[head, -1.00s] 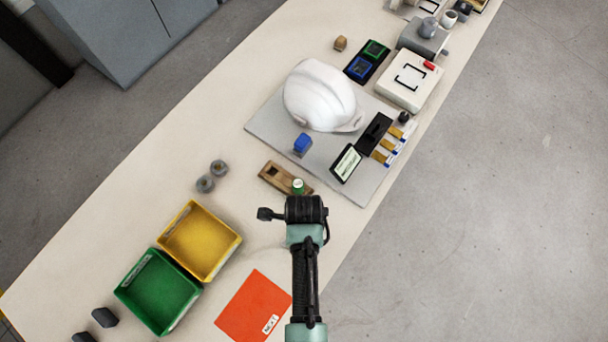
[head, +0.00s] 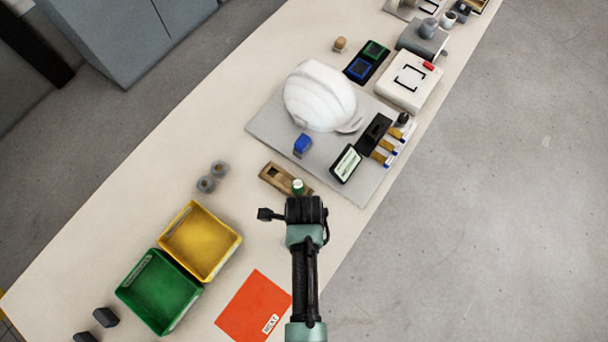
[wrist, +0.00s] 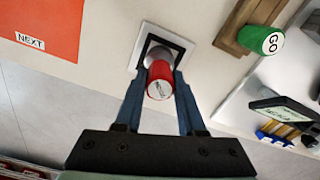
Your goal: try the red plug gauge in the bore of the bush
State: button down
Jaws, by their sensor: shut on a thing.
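My gripper (wrist: 160,72) is shut on the red plug gauge (wrist: 160,78), which shows between the fingertips in the wrist view with its lettered pale end towards the camera. The gauge is over a white square plate with a black square outline (wrist: 144,50). Its far end is hidden, and I cannot tell whether it is in a bore or above one. In the head view my arm hides the gripper and the red gauge. A green plug gauge (wrist: 262,40) marked GO is in a wooden block (head: 274,174).
Two grey ring-like parts (head: 206,184) lie left of the block. Yellow (head: 226,256) and green (head: 130,291) bins and an orange sheet (head: 252,302) are nearer. A white helmet shell (head: 318,95) sits on a grey mat (head: 268,126).

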jog(key=shift+f, duration=0.2)
dwell(0.5)
jog(key=shift+r+p, duration=0.25)
jog(key=shift+p, duration=0.2)
dwell(1.9)
jog(key=shift+f, duration=0.25)
dwell(0.7)
jog(key=shift+r, duration=0.1)
dwell(0.6)
jog(key=shift+r+p, duration=2.9)
jog(key=shift+r, duration=0.05)
